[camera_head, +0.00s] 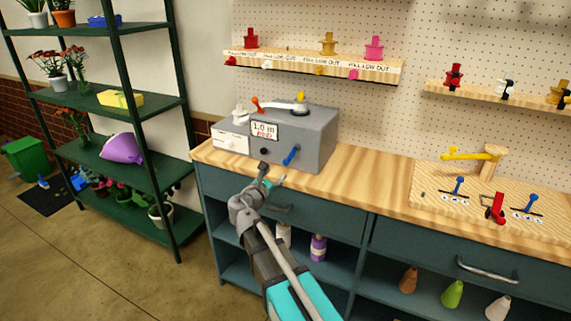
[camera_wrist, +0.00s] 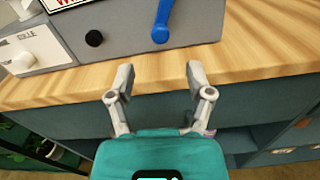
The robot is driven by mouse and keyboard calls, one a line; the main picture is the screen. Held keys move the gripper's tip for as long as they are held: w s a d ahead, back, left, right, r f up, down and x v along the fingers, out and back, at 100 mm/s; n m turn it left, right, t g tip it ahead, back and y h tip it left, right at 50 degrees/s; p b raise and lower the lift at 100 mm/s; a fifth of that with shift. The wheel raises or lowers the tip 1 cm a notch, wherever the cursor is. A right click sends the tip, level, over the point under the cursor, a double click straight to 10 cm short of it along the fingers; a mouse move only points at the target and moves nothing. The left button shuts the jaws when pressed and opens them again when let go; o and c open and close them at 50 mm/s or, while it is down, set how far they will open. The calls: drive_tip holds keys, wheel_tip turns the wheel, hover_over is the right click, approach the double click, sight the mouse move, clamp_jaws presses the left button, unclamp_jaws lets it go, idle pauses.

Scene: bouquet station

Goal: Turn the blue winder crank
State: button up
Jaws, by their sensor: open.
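The blue winder crank (camera_head: 291,156) is a short blue lever on the front face of the grey winder box (camera_head: 312,125). In the wrist view the blue crank (camera_wrist: 162,22) hangs from the box front at top centre, its thick end low, near the wooden counter. My gripper (camera_head: 272,180) is in front of the counter's front edge, a little below and left of the crank. In the wrist view my gripper (camera_wrist: 157,78) is open and empty. Its fingertips are apart from the crank, which lies beyond them, roughly in line with the gap.
A black knob (camera_wrist: 94,38) sits left of the crank. A small white box (camera_head: 230,138) stands left of the winder. The wooden counter (camera_head: 365,175) is clear to the right, up to a board with levers (camera_head: 430,200). Drawers and shelves lie below the counter edge.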

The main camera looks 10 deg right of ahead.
sight(285, 163)
drive_tip(key=x, duration=0.8)
clamp_jaws()
idle(0.4)
